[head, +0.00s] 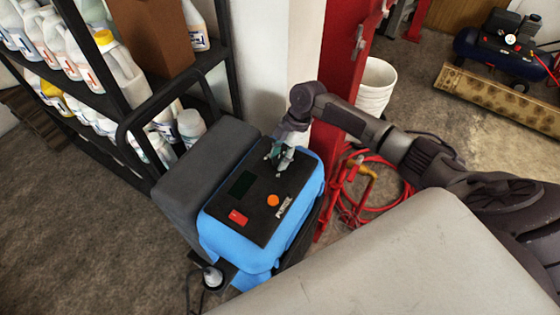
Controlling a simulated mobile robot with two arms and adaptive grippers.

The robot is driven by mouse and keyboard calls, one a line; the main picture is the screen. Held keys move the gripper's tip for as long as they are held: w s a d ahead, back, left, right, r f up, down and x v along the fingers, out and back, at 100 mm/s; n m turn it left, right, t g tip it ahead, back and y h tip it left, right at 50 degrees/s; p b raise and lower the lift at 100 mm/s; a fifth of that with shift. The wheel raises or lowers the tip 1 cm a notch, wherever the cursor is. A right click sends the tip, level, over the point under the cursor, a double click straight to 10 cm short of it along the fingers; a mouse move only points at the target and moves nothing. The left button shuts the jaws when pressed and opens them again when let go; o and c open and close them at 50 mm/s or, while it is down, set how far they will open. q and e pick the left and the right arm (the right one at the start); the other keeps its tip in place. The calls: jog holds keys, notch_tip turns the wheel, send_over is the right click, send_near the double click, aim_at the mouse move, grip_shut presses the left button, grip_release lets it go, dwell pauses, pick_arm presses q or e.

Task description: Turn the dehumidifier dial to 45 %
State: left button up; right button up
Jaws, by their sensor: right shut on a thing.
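The dehumidifier (222,232) is a blue unit with a black top panel and a dark grey back part with a handle. Its panel carries a dark display (241,184), a red switch (238,217), an orange button (273,200) and white lettering. My right gripper (277,160) reaches down from above onto the far right part of this panel. It is shut on the dial there, which its fingers mostly hide. The dial's scale and pointer are too small and covered to read. My left gripper is not in view.
A black shelf rack (100,98) with several white bottles stands close on the left. A red upright (345,90), a white bucket (375,90) and a coiled red hose (357,200) are right of the dehumidifier. Bare floor lies at the lower left.

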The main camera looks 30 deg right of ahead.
jog(key=shift+n+g+b, duration=0.4)
jog(key=shift+n+b, duration=0.3)
jog(key=shift+n, duration=0.5)
jog(key=o, duration=1.1)
jog(key=shift+o, duration=0.2)
jog(key=shift+w+d+r, duration=0.1)
jog(key=shift+r, duration=0.1)
jog(key=v, duration=0.7)
